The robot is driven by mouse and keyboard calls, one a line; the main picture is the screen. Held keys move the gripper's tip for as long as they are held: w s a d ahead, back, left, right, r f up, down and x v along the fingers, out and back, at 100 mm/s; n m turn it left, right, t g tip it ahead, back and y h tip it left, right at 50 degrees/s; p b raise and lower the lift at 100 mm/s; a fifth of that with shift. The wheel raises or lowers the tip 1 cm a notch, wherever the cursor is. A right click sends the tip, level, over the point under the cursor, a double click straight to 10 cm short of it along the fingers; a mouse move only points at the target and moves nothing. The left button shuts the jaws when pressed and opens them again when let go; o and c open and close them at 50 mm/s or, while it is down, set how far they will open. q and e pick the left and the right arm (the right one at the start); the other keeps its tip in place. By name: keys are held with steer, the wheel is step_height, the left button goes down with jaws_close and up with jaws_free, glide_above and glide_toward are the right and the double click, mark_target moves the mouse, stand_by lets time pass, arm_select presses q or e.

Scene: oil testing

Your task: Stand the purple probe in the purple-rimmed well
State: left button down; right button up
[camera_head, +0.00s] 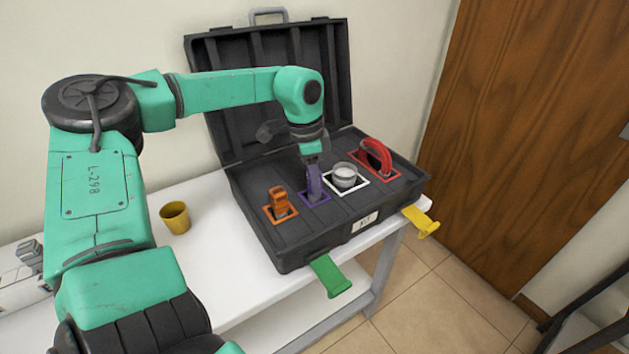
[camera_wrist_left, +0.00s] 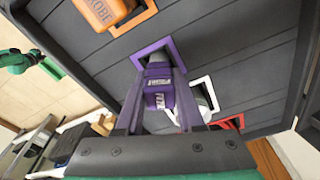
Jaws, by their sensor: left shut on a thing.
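My left gripper (camera_head: 311,160) points down over the open case and is shut on the purple probe (camera_head: 314,182). The probe is upright or nearly so, over the purple-rimmed well (camera_head: 326,199). In the left wrist view the purple probe (camera_wrist_left: 159,92) sits between the two fingers, and its grey end points into the purple rim (camera_wrist_left: 120,57). The lower end is inside the rim outline; how deep it sits cannot be told. My right gripper is not in view.
The black case (camera_head: 283,246) stands on a white table (camera_head: 215,270). Beside the purple well are an orange probe (camera_head: 279,201), a white-rimmed well with a round container (camera_head: 345,175) and a red handle (camera_head: 376,157). A yellow cup (camera_head: 175,217) stands left of the case.

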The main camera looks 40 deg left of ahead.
arm_select(q)
steer(key=shift+f+b, duration=0.45)
steer(key=shift+f, duration=0.1)
steer(key=c, duration=0.8)
jaws_free()
steer(key=shift+r, duration=0.1)
steer(key=r+p, duration=0.2)
steer(key=r, duration=0.1)
steer(key=r+p, duration=0.3)
steer(key=r, duration=0.1)
steer(key=s+r+p, duration=0.1)
steer(key=r+p, duration=0.1)
steer(key=r, duration=0.1)
steer(key=shift+a+r+p, duration=0.3)
steer(key=shift+a+r, duration=0.05)
steer(key=shift+a, duration=0.05)
